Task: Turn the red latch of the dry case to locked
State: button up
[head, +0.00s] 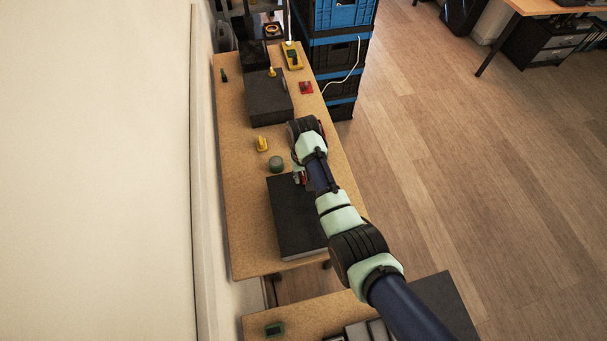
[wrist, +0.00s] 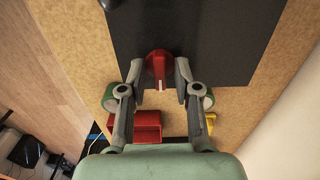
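The dry case is a flat dark panel (wrist: 225,45) in the wrist view. It also shows as a dark slab (head: 292,222) on the bench in the head view. Its red latch (wrist: 160,66) is near the panel's lower edge in the wrist view, with a pale mark at its lower end. My gripper (wrist: 160,72) has one finger on each side of the latch. The fingers are apart; a gap shows on the left, and the right finger is very close, contact unclear. In the head view my gripper (head: 300,178) is over the slab's far end, and my arm mostly hides the latch.
A dark box (head: 269,97) stands farther along. The wall borders the bench on the left.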

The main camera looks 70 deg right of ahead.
grip_shut()
jog(key=shift+n+p, duration=0.3)
jog(key=shift+n, duration=0.1)
jog(key=shift+r+n+p, duration=0.15)
jog(key=shift+n+p, duration=0.5)
jog(key=shift+n, duration=0.35)
jog(key=n+p, duration=0.1)
jog(key=n, duration=0.3)
jog(key=shift+n+p, duration=0.3)
jog(key=shift+p, duration=0.1)
jog(key=n+p, duration=0.1)
jog(key=n, duration=0.4)
jog(key=n+p, duration=0.1)
jog(key=n, duration=0.4)
jog(key=shift+n, duration=0.4)
